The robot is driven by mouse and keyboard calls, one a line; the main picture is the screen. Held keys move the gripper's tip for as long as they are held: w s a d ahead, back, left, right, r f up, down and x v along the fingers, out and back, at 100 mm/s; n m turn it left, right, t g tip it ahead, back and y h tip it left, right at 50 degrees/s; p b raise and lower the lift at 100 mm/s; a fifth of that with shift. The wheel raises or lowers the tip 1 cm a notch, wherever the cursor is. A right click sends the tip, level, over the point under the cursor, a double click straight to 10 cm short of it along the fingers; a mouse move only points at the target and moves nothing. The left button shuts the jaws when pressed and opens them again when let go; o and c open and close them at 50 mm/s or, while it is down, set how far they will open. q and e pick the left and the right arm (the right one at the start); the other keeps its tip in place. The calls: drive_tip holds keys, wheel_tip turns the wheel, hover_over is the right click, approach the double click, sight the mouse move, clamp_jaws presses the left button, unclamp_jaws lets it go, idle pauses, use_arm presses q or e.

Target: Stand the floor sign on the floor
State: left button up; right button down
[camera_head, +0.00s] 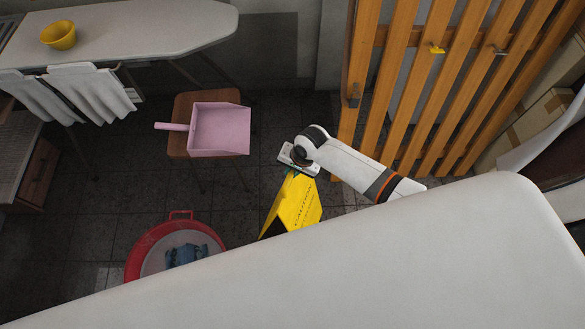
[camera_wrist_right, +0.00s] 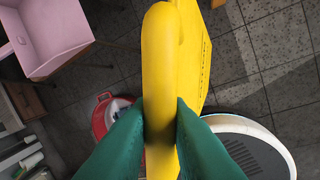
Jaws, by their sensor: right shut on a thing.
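The yellow floor sign (camera_head: 297,204) hangs below my right gripper (camera_head: 292,170) in the head view, its lettered face turned toward the camera. In the right wrist view, the green fingers of my right gripper (camera_wrist_right: 160,125) are shut on the sign's rounded yellow top handle (camera_wrist_right: 160,60). One lettered panel shows to the right of the handle. The lower edge of the sign is partly hidden by my own white body, so I cannot tell whether it touches the floor. My left gripper is not in view.
A red tub (camera_head: 133,262) with a blue cloth (camera_head: 187,254) stands left of the sign. A pink dustpan (camera_head: 220,130) lies on a brown stool (camera_head: 186,105). An ironing board (camera_head: 150,32) holds a yellow bowl (camera_head: 59,36). A wooden slatted rack (camera_head: 408,80) stands behind. Dark floor tiles (camera_head: 100,200) are partly clear.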

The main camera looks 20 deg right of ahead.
drive_tip(key=shift+f, duration=0.5)
idle(1.0)
drive_tip(key=c, duration=1.3)
unclamp_jaws()
drive_tip(key=shift+c, duration=0.2)
drive_tip(key=shift+o, duration=0.2)
drive_tip(key=shift+f, duration=0.15)
wheel_tip(320, 180, up, 6)
drive_tip(key=p, duration=0.6)
